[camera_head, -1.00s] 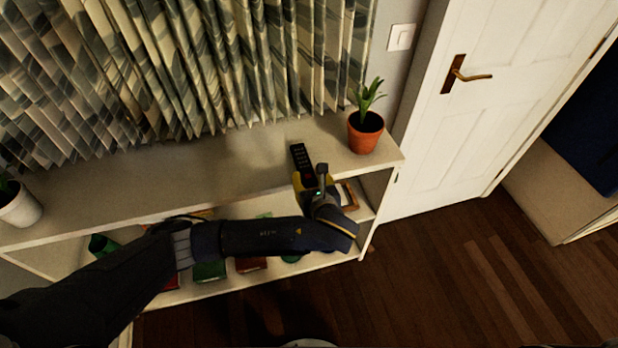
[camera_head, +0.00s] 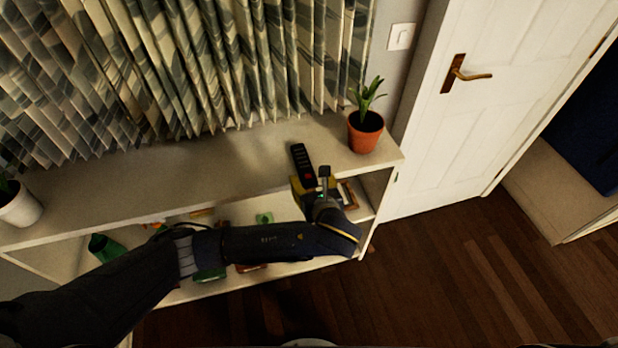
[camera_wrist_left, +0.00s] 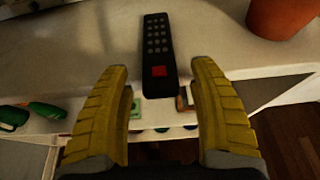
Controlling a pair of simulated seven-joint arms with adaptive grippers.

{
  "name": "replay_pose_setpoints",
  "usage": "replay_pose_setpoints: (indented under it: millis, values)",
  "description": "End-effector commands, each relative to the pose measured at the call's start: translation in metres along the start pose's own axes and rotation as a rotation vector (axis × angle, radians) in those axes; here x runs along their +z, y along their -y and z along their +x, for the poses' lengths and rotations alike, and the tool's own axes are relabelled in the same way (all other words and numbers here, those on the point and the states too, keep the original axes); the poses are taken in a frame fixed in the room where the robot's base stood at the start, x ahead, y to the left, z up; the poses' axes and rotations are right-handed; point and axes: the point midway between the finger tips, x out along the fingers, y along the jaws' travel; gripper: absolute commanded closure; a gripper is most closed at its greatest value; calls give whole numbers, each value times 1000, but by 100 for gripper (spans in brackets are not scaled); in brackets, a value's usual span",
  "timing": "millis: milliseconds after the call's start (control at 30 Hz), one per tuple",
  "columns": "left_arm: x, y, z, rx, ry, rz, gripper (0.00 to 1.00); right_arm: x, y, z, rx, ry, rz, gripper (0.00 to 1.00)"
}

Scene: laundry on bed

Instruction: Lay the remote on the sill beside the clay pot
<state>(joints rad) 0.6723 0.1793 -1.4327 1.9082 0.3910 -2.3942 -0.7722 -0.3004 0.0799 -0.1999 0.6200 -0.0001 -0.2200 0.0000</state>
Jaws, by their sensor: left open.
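The black remote (camera_head: 302,163) lies on the pale sill (camera_head: 225,168), to the left of the clay pot (camera_head: 365,133) and apart from it. In the left wrist view the remote (camera_wrist_left: 158,52) shows its rows of grey buttons and one red button, and its near end points toward the space between my fingers. My left gripper (camera_head: 311,184) is at the sill's front edge, just short of the remote. Its yellow fingers (camera_wrist_left: 160,95) are open and spread to either side, not touching the remote. The clay pot (camera_wrist_left: 283,25) is at the upper right there. My right gripper is not in view.
A white pot (camera_head: 18,205) stands at the sill's far left. Below the sill, a shelf holds a green item (camera_head: 104,245) and several other items. Curtains (camera_head: 180,70) hang behind the sill. A white door (camera_head: 500,100) is at right. The middle of the sill is clear.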

Motion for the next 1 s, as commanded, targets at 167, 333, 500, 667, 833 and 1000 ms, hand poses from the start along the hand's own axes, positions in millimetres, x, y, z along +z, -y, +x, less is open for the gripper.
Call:
replay_pose_setpoints:
  millis: [167,333,500,667,833,1000]
  values:
    - [-2,0,-30,-2,-5,-3,39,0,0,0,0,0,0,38]
    - [-1,0,-57,-2,-5,-4,39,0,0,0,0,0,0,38]
    - [-1,0,-80,-1,-3,-3,39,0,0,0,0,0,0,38]
    - [0,0,-94,-1,-1,-3,39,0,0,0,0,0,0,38]
    - [0,0,-102,0,-2,-1,39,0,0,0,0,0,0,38]
    - [-16,1,-92,12,-42,-41,39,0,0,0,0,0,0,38]
